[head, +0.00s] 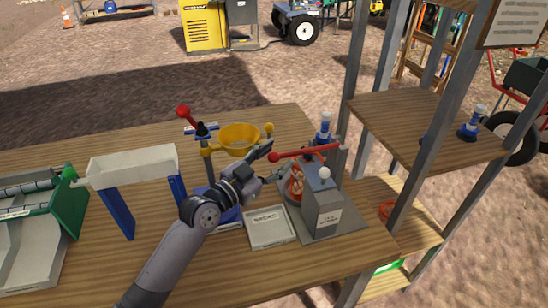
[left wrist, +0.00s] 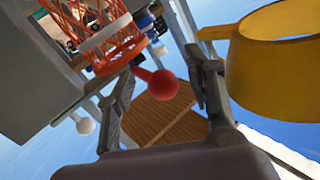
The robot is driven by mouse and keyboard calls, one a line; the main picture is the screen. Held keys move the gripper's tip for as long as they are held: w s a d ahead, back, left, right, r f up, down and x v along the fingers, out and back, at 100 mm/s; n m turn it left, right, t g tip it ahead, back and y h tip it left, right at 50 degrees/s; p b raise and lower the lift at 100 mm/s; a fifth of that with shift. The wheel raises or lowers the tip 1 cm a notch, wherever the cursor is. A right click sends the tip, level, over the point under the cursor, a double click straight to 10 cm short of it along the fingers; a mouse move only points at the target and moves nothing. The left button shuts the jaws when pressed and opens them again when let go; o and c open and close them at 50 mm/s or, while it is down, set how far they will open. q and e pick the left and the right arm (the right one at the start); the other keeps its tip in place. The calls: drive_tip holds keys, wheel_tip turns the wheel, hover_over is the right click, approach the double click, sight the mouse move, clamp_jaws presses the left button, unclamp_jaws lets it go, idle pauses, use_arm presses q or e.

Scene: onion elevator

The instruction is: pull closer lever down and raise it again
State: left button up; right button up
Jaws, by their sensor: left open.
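A red lever (head: 308,152) sticks out to the left above a grey box (head: 322,208), lying close to level with its ball end at the left. My left gripper (head: 270,160) is at that ball end, with its fingers open. In the left wrist view, the red ball (left wrist: 165,85) sits between the spread fingers of the left gripper (left wrist: 163,95), with a gap on each side. A second red-knobbed lever (head: 184,112) stands farther left, beside a yellow funnel (head: 238,134). My right gripper is not in view.
A metal-post shelf (head: 425,130) stands right of the table.

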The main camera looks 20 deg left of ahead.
use_arm(q)
clamp_jaws()
idle(0.5)
drive_tip(key=shift+a+r, duration=0.1)
